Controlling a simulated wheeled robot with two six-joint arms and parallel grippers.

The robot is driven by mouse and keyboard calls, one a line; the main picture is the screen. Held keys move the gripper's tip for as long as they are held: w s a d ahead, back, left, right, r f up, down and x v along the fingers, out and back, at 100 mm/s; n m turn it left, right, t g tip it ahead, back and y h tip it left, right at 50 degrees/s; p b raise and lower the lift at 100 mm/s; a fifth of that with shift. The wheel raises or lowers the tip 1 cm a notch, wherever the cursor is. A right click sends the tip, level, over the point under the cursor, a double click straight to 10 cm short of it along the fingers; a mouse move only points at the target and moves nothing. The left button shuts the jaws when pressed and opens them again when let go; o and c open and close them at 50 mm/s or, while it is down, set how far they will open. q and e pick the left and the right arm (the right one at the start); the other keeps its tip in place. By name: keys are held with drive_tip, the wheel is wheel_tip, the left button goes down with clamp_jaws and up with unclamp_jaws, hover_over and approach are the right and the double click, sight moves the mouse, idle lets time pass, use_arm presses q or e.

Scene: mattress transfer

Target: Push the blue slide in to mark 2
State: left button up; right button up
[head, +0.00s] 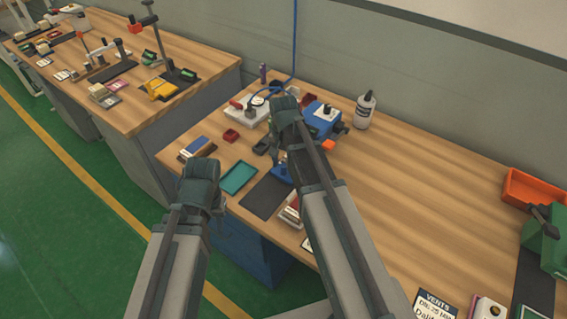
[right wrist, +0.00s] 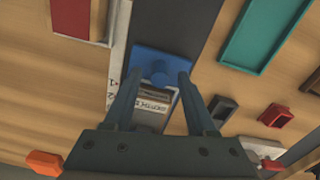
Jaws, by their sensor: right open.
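The blue slide (right wrist: 165,62) is a blue block with a round knob, on a dark strip in the right wrist view. It also shows in the head view (head: 282,173), partly behind my right arm. A pale strip with small printed marks (right wrist: 113,88) runs along its left side; a 1 and what looks like a 2 show. My right gripper (right wrist: 159,75) is open, with one finger on each side of the knob; I cannot tell whether they touch it. My left gripper (head: 203,185) hangs in front of the bench, away from the slide; its fingertips are not clear.
A teal tray (head: 238,178) and a dark mat (head: 263,197) lie near the slide. A small red box (head: 231,135), a blue machine (head: 318,120) and a white bottle (head: 365,110) stand farther back. The bench's right middle is clear. An orange bin (head: 530,188) stands far right.

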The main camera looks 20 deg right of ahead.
use_arm(q)
wheel_tip(320, 180, up, 12)
drive_tip(key=p, duration=1.1)
drive_tip(key=shift+r, duration=0.15)
use_arm(e)
wheel_tip(320, 180, up, 12)
